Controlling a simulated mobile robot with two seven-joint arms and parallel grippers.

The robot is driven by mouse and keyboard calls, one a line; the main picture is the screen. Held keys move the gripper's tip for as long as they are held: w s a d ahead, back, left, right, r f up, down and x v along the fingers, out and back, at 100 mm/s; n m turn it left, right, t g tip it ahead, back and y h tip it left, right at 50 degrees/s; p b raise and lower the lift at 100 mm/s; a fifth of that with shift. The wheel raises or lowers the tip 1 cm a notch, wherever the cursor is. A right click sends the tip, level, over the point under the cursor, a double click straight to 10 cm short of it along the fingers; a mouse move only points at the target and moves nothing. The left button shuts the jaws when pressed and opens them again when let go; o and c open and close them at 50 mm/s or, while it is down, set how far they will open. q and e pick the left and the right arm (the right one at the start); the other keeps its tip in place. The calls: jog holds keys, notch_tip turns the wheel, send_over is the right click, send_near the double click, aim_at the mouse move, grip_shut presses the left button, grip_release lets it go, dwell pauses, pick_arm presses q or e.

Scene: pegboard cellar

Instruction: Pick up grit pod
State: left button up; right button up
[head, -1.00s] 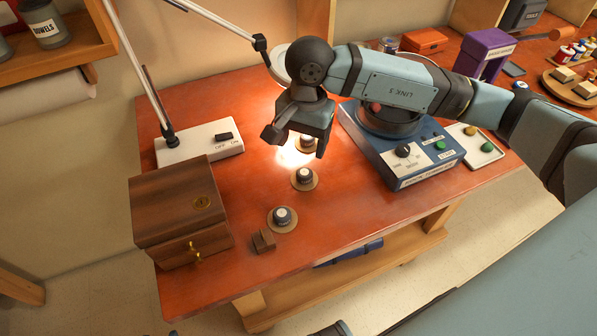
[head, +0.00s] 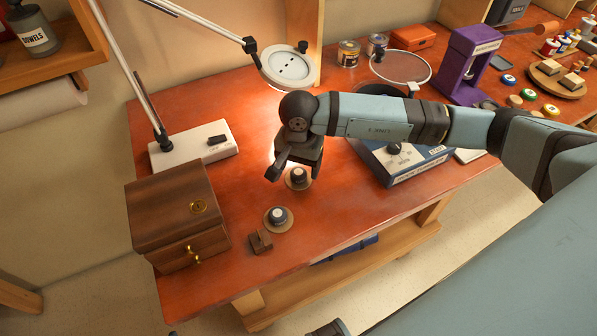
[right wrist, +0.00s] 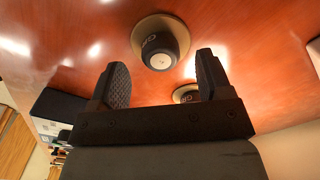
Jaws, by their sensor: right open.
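Small dark pods with pale-ringed tops stand on round tan discs on the red-brown bench. One pod (head: 298,175) is right by my right gripper (head: 295,172); another pod (head: 279,215) stands nearer the front edge. In the right wrist view my right gripper (right wrist: 162,78) is open and empty. One pod (right wrist: 160,45) lies just beyond the gap between its fingertips, apart from them. A second pod (right wrist: 187,93) shows partly behind the right finger. My left gripper is not clearly in view.
A wooden box (head: 172,205) with brass knob and a small brown block (head: 260,242) flank the front pod. A lamp base (head: 195,146) stands behind. A blue machine (head: 405,163) is partly under my right arm. The bench front right is clear.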

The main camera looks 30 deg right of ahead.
jog(key=shift+f, duration=1.2)
jog(key=c, duration=1)
jog(key=shift+r, duration=0.15)
